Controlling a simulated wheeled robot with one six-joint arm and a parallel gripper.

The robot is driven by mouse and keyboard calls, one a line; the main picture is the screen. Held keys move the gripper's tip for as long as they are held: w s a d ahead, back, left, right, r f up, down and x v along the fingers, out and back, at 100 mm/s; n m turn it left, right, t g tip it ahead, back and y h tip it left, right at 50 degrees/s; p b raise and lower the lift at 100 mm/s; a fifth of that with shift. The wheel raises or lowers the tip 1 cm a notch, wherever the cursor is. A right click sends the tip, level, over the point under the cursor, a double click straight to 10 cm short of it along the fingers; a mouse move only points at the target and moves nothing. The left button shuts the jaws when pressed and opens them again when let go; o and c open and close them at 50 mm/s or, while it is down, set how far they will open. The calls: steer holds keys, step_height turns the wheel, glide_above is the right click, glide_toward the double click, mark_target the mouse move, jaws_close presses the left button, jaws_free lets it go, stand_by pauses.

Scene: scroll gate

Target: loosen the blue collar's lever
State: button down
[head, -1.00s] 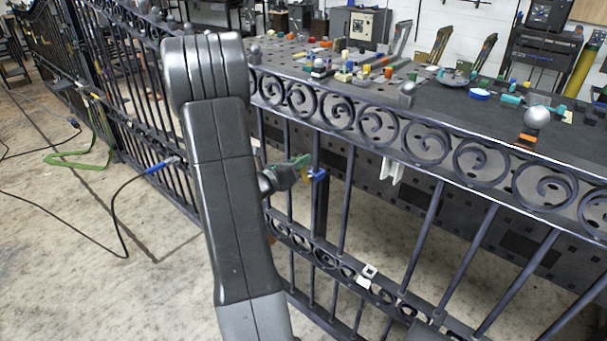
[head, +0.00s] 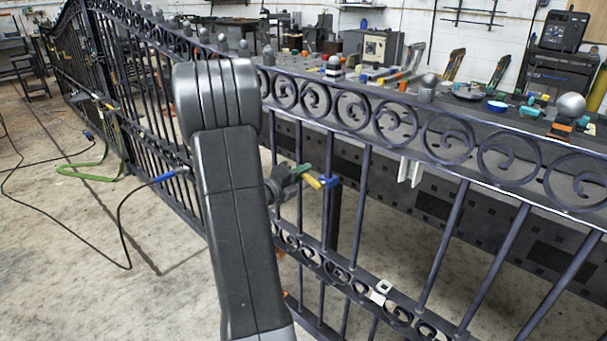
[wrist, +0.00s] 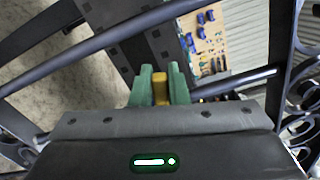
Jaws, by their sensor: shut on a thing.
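The blue collar (head: 331,181) sits on a vertical bar of the dark iron gate, just right of my arm in the head view. Its yellow lever (head: 312,181) sticks out to the left of the collar. My gripper (head: 304,172) has green fingers and reaches the lever from the left. In the wrist view, the green fingers (wrist: 160,84) are shut on the yellow lever (wrist: 160,92), one on each side. The collar cannot be made out in the wrist view. My arm hides part of the gate left of the gripper.
The gate's scrolled top rail (head: 395,122) runs above the gripper, with vertical bars close by. A white bracket (head: 410,171) hangs to the right. A white clip (head: 381,291) is on the lower rail. A cluttered workbench stands behind. A black cable (head: 120,225) lies on the floor left.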

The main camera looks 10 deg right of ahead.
steer(key=shift+w+a+f+n, duration=0.1)
steer(key=shift+f+n, duration=0.25)
steer(key=shift+n, duration=0.35)
steer(key=c, duration=1.4)
jaws_free()
